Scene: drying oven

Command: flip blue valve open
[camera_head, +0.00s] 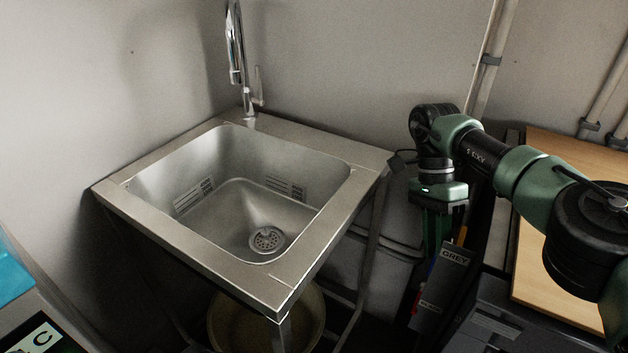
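My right gripper (437,235) points down between the sink and the wooden-topped bench, its wrist above it. Its fingers are dark and green and partly lost in shadow, so I cannot tell whether they are open or shut. A small blue part (431,271), perhaps the blue valve, shows just below the fingers, largely hidden by them and by a dark plate (446,285) marked "GREY". Whether the gripper touches the blue part is unclear. The valve's position cannot be read. My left gripper is not in view.
A steel sink (190,243) with a tap (236,50) stands left of the arm, a round bin (220,318) below it. A wooden bench top (560,150) is at the right. A dark case (495,325) is at the lower right. Pipes run up the wall.

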